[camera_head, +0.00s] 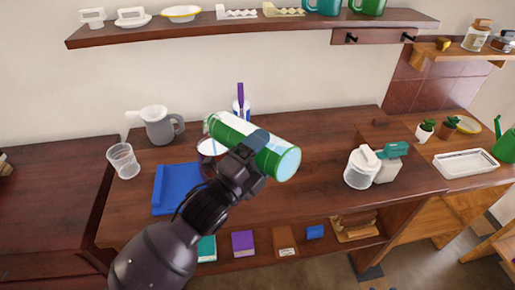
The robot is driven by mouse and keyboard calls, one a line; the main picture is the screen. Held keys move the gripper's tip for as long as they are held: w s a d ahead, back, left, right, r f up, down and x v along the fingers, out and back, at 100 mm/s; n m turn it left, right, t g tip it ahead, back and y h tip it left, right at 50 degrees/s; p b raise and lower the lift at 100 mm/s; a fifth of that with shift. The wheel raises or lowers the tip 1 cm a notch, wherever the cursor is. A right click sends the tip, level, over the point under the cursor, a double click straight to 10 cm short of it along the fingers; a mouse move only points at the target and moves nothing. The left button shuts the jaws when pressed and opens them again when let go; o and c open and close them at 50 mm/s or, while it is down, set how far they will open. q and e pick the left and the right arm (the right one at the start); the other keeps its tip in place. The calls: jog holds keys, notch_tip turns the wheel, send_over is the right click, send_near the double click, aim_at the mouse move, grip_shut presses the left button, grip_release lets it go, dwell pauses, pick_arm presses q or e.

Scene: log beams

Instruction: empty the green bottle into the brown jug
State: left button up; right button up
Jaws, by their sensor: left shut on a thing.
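The green bottle (281,159), green with a white band, is tilted far over above the table. Its light blue end faces lower right and its other end points upper left. My left gripper (249,150) is shut around its middle. Below the bottle's upper-left part is a dark reddish-brown round vessel (205,147) with a pale inside. It may be the brown jug, but the bottle and my gripper hide much of it. I cannot tell whether anything flows. My right gripper is not in view.
A grey pitcher (160,126), a clear glass (123,161) and a blue mat (174,188) are at left. A white holder with a purple item (241,97) stands behind the bottle. The wooden table (322,149) is clear between.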

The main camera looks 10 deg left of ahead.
pick_arm(q)
jog(key=shift+r+n+p, duration=0.5)
jog(key=shift+r+p, duration=0.1)
jog(key=shift+p, duration=0.15)
dwell(0.4)
jog(key=shift+w+a+r, duration=0.1)
jog(key=shift+r, duration=0.1)
dwell(1.8)
jog(key=shift+r+n+y, duration=0.25)
jog(key=shift+n+y, duration=0.05)
jog(key=shift+n, duration=0.2)
jog(key=shift+w+a+r+n+t, duration=0.1)
jog(key=shift+a+r+n+t, duration=0.05)
jog(key=shift+r+n+t, duration=0.2)
dwell(0.7)
jog(key=shift+r+n, duration=0.2)
jog(key=shift+n, duration=0.05)
jog(key=shift+w+a+r+y, duration=0.15)
jog(key=shift+r+y, duration=0.1)
jog(key=shift+y, duration=0.05)
dwell(0.4)
jog(key=shift+a+r+n, duration=0.1)
jog(key=shift+r+n, duration=0.15)
jog(key=shift+n, duration=0.25)
jog(key=shift+f, duration=0.1)
